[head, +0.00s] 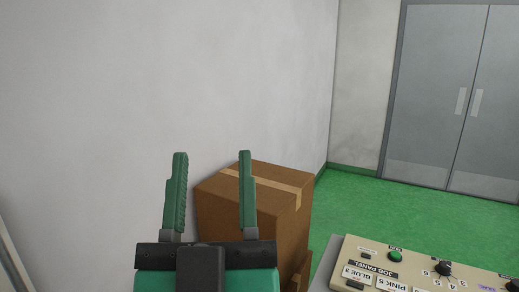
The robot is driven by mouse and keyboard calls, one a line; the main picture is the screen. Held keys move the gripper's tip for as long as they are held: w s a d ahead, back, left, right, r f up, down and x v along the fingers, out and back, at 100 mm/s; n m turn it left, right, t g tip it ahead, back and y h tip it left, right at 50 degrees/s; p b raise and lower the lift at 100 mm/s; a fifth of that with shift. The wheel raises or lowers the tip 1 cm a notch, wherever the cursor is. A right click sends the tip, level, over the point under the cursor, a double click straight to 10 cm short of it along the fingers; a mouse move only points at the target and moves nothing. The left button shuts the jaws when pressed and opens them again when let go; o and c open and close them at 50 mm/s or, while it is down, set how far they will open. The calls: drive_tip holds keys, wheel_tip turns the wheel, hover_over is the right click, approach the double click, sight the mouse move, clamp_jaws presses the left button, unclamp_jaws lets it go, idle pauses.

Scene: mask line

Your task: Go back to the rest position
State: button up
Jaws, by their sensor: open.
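My gripper (211,192) is at the bottom, left of centre, in the head view. Its two green fingers point up and stand well apart, with nothing between them. The dark mount and teal body of the gripper show below the fingers. Behind the right finger in the picture is a cardboard box. No hold on any object shows.
The taped cardboard box (283,222) stands against the white wall (150,80). A beige job panel (415,275) with a green button (396,257), a black knob (444,268) and labels is at the bottom right. Green floor (375,210) lies clear before grey double doors (430,90).

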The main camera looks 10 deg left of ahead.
drive_tip(key=s+d+f+m+g+h, duration=0.25)
drive_tip(key=s+d+h, duration=0.2)
drive_tip(key=d, duration=0.35)
wheel_tip(320, 180, up, 38)
drive_tip(key=s+p, duration=0.1)
drive_tip(key=p, duration=3.7)
drive_tip(key=shift+s+a+r+t+y, duration=0.15)
drive_tip(key=shift+a+r+t+y, duration=0.1)
drive_tip(key=shift+t+y, duration=0.1)
drive_tip(key=shift+f, duration=0.1)
